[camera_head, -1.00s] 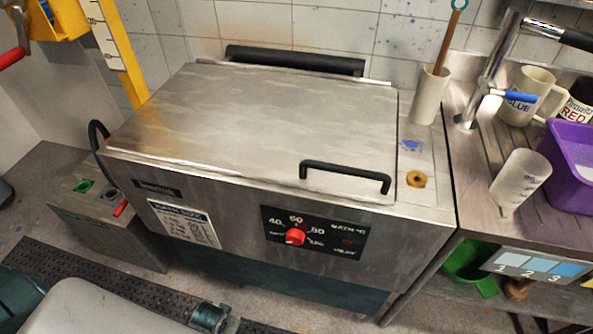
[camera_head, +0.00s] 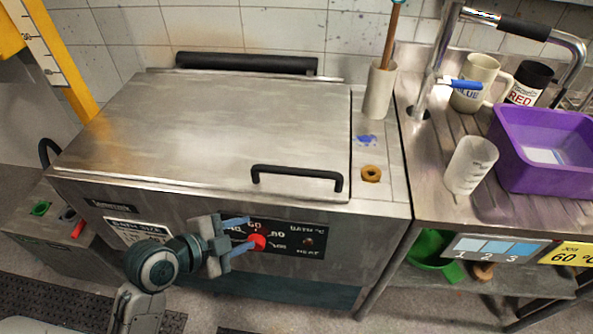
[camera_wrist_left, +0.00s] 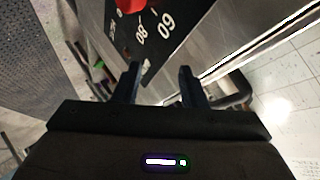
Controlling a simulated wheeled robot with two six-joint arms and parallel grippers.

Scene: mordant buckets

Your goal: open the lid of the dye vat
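The dye vat (camera_head: 350,225) is a steel box with a flat lid (camera_head: 210,125) that lies shut. A black bar handle (camera_head: 298,172) sits at the lid's front right, and a black bar runs behind the lid. My left gripper (camera_head: 244,236) is open and empty in front of the vat's control panel, below and left of the handle. Its fingers partly cover the panel beside the red knob (camera_head: 257,242). In the left wrist view, the two fingers (camera_wrist_left: 158,82) stand apart with the knob (camera_wrist_left: 130,5) at the top edge. My right gripper is not in view.
A cork ring (camera_head: 371,174) and a beige cylinder (camera_head: 380,92) holding a stick stand on the vat's right ledge. At right, the sink counter has a tap, mugs, a white beaker (camera_head: 470,165) and a purple tub (camera_head: 545,160). Air above the lid is clear.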

